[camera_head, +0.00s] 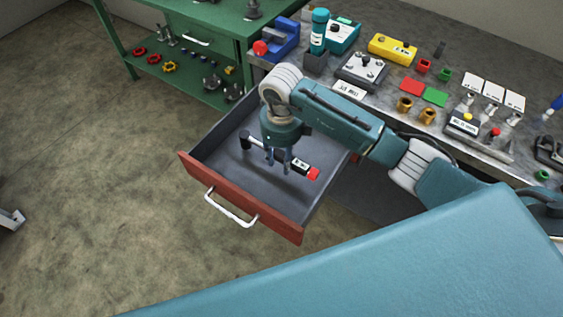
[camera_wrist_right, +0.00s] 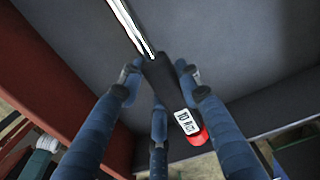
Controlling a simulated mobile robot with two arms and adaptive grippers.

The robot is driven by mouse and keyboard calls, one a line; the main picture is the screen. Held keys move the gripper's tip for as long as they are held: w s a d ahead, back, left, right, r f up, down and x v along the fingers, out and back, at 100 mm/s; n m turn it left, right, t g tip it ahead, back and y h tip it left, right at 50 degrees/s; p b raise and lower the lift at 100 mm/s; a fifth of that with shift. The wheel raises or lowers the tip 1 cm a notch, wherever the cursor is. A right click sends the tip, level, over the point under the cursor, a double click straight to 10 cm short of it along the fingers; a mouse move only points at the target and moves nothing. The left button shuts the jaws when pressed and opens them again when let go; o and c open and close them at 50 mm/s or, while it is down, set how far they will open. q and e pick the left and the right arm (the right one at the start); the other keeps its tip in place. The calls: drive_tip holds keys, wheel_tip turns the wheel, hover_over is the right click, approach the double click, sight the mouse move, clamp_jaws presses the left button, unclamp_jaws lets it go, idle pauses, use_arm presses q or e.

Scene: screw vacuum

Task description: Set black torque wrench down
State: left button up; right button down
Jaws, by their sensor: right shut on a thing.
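The black torque wrench (camera_head: 299,166) has a dark head, a black handle with a white label and a red end. In the head view it is over the inside of the open drawer (camera_head: 223,203), lying across it at a slant. My right gripper (camera_head: 278,168) comes down from above and is shut on the wrench around its middle. In the right wrist view the fingers (camera_wrist_right: 158,88) are around the black handle (camera_wrist_right: 172,88), with the bright shaft running up and the red end below. Whether the wrench touches the drawer floor is unclear. My left gripper is out of view.
The drawer has a red front with a white handle (camera_head: 231,208), and its grey floor looks otherwise empty. A workbench behind holds a yellow box (camera_head: 392,48), coloured plates and small fixtures. A green shelf (camera_head: 190,75) stands at the back left. Bare floor lies left of the drawer.

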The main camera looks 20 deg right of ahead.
wheel_tip(320, 180, down, 2)
drive_tip(key=shift+f, duration=0.25)
drive_tip(key=shift+f, duration=0.15)
drive_tip(key=c, duration=1.2)
unclamp_jaws()
